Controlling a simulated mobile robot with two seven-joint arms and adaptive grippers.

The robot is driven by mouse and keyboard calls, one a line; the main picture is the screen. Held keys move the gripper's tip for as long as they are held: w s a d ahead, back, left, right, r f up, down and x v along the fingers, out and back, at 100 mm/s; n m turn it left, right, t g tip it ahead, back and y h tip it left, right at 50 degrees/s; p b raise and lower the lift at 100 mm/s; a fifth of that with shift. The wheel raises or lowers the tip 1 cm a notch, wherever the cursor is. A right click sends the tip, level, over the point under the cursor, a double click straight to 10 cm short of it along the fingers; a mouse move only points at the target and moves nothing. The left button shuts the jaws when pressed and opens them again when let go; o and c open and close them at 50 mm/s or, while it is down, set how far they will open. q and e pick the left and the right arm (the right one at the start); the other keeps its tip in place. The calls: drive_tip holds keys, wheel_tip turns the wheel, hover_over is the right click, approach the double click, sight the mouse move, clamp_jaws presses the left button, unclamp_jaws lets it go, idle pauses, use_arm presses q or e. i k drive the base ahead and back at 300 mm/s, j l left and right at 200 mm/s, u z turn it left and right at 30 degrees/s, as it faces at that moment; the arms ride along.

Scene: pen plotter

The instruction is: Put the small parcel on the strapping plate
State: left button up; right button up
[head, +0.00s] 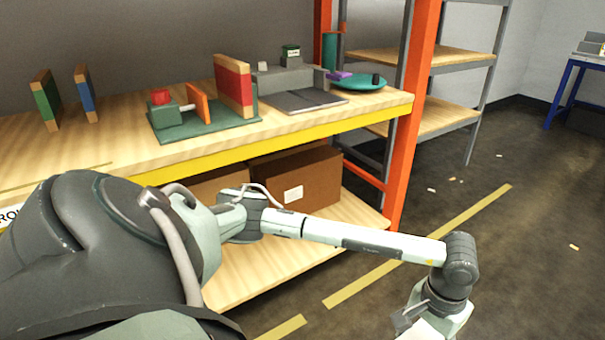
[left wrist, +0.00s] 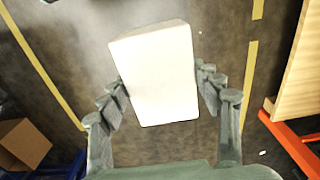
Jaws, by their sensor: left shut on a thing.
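In the left wrist view my left gripper (left wrist: 165,100) is shut on a plain white box (left wrist: 160,75), which looks like the small parcel. Its fingers press on the box's two sides, and the box is held above the dark floor, away from the shelf. In the head view neither gripper's fingers nor the white box show. A flat dark grey plate (head: 303,101) lies on the upper shelf before a grey block; it may be the strapping plate, but I cannot tell for sure. Nothing lies on it. My right gripper is not in view.
A green-based device (head: 205,125) with a red knob and upright boards stands left of the plate. A teal disc (head: 360,83) lies to its right. An orange post (head: 410,120) rises at the shelf's right end. Brown cartons (head: 305,180) sit below. Floor at right is mostly clear.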

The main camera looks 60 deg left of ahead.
sight(302, 97)
drive_tip(key=i+l+u, duration=0.2)
drive_tip(key=i+u, duration=0.2)
drive_tip(key=i+l+u, duration=0.35)
drive_tip(key=i, duration=0.2)
